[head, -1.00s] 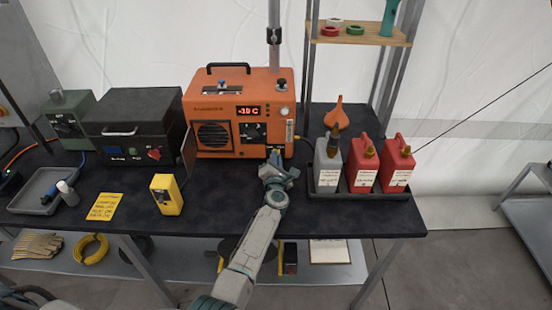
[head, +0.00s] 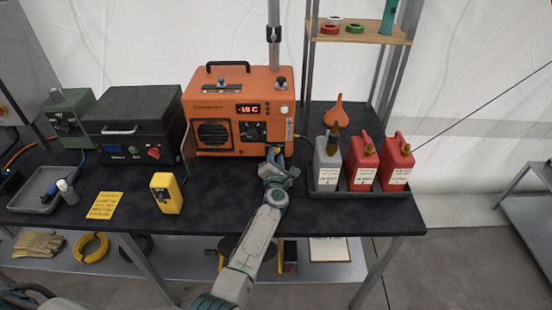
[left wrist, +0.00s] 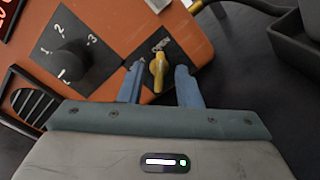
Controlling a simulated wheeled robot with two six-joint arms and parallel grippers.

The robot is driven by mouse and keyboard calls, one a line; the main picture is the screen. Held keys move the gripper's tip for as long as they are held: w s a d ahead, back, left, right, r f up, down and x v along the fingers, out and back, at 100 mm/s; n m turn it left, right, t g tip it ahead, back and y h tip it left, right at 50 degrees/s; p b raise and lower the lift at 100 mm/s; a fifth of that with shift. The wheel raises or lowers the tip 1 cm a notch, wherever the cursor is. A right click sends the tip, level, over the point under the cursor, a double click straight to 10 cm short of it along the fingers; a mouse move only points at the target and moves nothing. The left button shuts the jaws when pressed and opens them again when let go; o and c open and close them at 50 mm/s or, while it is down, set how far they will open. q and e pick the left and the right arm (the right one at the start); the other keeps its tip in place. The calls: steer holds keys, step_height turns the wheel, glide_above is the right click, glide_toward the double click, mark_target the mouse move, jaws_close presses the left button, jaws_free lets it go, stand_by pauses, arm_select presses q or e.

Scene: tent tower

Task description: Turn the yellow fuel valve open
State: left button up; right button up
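The yellow fuel valve (left wrist: 157,72) is a small handle on a dark square plate on the orange heater (left wrist: 190,35), with an "OPEN" label beside the handle's far end. The handle lies roughly lengthwise between the two blue fingers of my left gripper (left wrist: 159,70). A gap shows on each side, so the gripper is open around the valve and does not appear to grip it. In the head view my left gripper (head: 275,156) is at the lower right front of the orange heater (head: 235,88) and hides the valve. My right gripper is not in view.
A black dial (left wrist: 72,60) with numbers sits left of the valve. In the head view, a grey jug (head: 327,165) and two red jugs (head: 362,165) stand in a tray just right of my gripper. A yellow meter (head: 166,193) stands on the black table (head: 225,205) to the left.

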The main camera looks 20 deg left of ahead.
arm_select(q)
steer(key=v, duration=1)
steer(key=shift+s, duration=0.1)
steer(key=shift+s+d, duration=0.1)
steer(key=shift+s, duration=0.15)
